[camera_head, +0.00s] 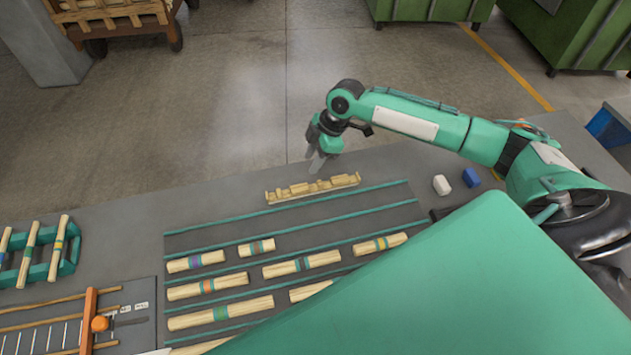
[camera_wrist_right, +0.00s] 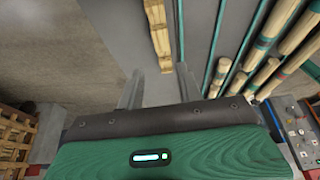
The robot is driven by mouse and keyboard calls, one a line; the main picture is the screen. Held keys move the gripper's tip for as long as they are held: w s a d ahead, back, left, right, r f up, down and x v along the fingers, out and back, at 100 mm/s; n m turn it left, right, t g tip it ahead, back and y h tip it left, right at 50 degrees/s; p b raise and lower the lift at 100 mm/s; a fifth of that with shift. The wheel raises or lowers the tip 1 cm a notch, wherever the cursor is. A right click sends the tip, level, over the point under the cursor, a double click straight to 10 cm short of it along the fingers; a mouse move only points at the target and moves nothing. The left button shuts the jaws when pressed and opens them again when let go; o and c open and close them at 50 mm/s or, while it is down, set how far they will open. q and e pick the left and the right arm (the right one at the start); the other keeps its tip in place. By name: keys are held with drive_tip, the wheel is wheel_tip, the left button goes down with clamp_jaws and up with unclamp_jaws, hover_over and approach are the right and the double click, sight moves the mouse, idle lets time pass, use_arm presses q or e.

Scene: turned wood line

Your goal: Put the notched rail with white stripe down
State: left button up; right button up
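A pale wooden notched rail (camera_head: 312,188) lies on the grey table, just beyond the dark striped mat, near the far edge. I cannot make out a white stripe on it. My right gripper (camera_head: 317,163) is just above and behind the rail, with its fingers pointing down. In the right wrist view the two fingers of the gripper (camera_wrist_right: 158,88) are apart with nothing between them. The rail (camera_wrist_right: 158,28) also shows there, ahead of the fingertips and apart from them. My left gripper is not in view.
The dark mat (camera_head: 228,236) with green strips bears several banded wooden rods. A white block (camera_head: 441,185) and a blue block (camera_head: 471,177) stand at its right. A green rack (camera_head: 68,262) with rods is at the left. The table left of the rail is clear.

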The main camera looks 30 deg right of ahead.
drive_tip(key=p, duration=0.1)
hover_over(296, 189)
drive_tip(key=d, duration=0.3)
drive_tip(key=f, duration=0.6)
drive_tip(key=shift+s+a, duration=0.1)
drive_tip(key=shift+s, duration=0.1)
drive_tip(key=shift+a+f+p, duration=0.35)
drive_tip(key=shift+f+p, duration=0.05)
drive_tip(key=shift+p, duration=0.4)
drive_tip(key=p+x, duration=0.1)
drive_tip(key=x, duration=0.2)
drive_tip(key=shift+a+f+p, duration=0.1)
drive_tip(key=shift+a+p, duration=0.05)
drive_tip(key=shift+p, duration=0.15)
drive_tip(key=shift+a+f, duration=0.1)
drive_tip(key=shift+f, duration=0.35)
clamp_jaws()
